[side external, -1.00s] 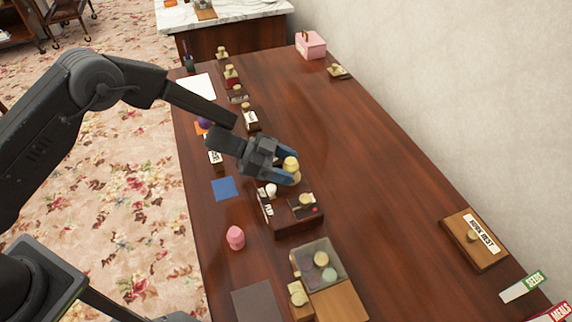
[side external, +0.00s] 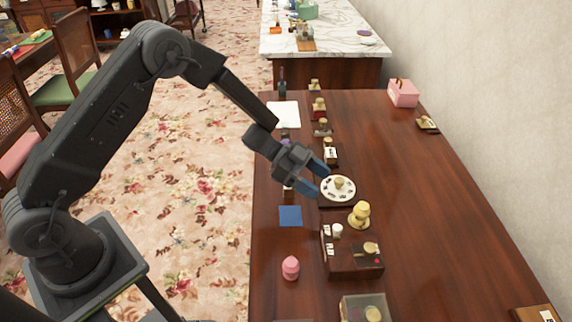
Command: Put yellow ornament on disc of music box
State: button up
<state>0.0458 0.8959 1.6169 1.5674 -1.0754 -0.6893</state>
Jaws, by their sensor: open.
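The yellow ornament (side external: 359,214), a small stacked rounded figure, stands upright just behind the dark wooden box (side external: 352,264). I cannot tell whether its foot is on the box or on the table. A white round disc (side external: 329,197) with dark marks around its rim and a tan knob in the middle lies beyond the ornament, on a dark base. I cannot tell for sure which of these is the music box. My gripper (side external: 321,179) is open and empty, its blue fingers at the disc's left edge, apart from the ornament.
A white knob (side external: 337,230) and a yellowish round piece (side external: 371,249) sit on the dark box. A pink ornament (side external: 290,267) and blue square (side external: 290,216) lie left. Several small labelled stands line the far left.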

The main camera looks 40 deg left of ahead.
jog(key=w+a+r+n+t+y, duration=0.2)
jog(key=r+t+y, duration=0.15)
jog(key=r, duration=0.25)
jog(key=w+a+r+n+t+y, duration=0.2)
jog(key=a+r+t, duration=0.15)
jog(key=r, duration=0.35)
jog(key=s+a+r+n+t+y, duration=0.2)
jog(key=s+a+r+n+y, duration=0.35)
jog(key=r, duration=0.35)
jog(key=s+a+r+n+g+y, duration=0.3)
jog(key=s+a+n+y, duration=0.1)
jog(key=s, duration=0.7)
jog(key=s+d+f+g+h, duration=0.1)
jog(key=s+g, duration=0.1)
jog(key=s, duration=0.5)
jog(key=s+d+f+n+g+h, duration=0.1)
jog(key=s, duration=0.7)
jog(key=shift+d+g, duration=0.25)
jog(key=shift+g, duration=0.15)
jog(key=shift+n, duration=0.25)
